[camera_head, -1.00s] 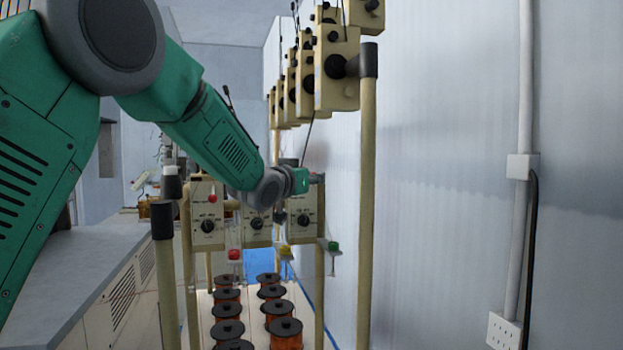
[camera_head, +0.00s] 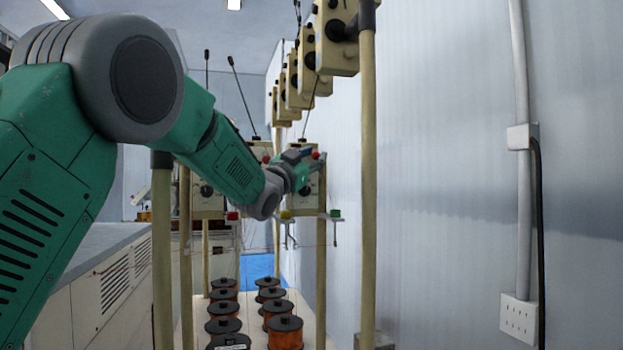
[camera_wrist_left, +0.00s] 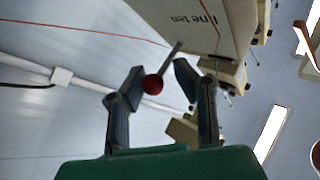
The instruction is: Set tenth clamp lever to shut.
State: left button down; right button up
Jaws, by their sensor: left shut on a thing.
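The tenth clamp lever is a short dark rod with a red ball knob (camera_wrist_left: 153,84), beside a cream box (camera_wrist_left: 190,20) whose printed label ends in "ine ten". The knob also shows in the head view (camera_head: 316,155), at the upper right of the nearest low box (camera_head: 304,196). My left gripper (camera_wrist_left: 158,75) is at the lever, with the knob between its two fingers; it is shut on the lever. In the head view my left gripper (camera_head: 303,158) covers part of the box front. My right gripper is not in view.
Cream boxes (camera_head: 335,45) hang in a row above right on posts (camera_head: 368,180). Small green (camera_head: 335,213), yellow (camera_head: 286,214) and red (camera_head: 232,215) blocks sit below the low boxes. Copper spools (camera_head: 285,332) stand beneath. A grey bench (camera_head: 110,245) is at left.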

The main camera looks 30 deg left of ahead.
pick_arm(q)
jog(key=shift+w+d+f+m+t+h+b, duration=0.1)
jog(key=shift+f+m+t+h+b, duration=0.25)
jog(key=shift+m+h+b, duration=0.45)
jog(key=shift+w+f+m+t+h+b, duration=0.15)
jog(key=shift+m+t+h+b, duration=0.3)
jog(key=shift+m+b, duration=0.6)
jog(key=shift+s, duration=0.1)
jog(key=shift+f, duration=0.1)
jog(key=c, duration=1.3)
grip_release()
jog(key=shift+d, duration=0.25)
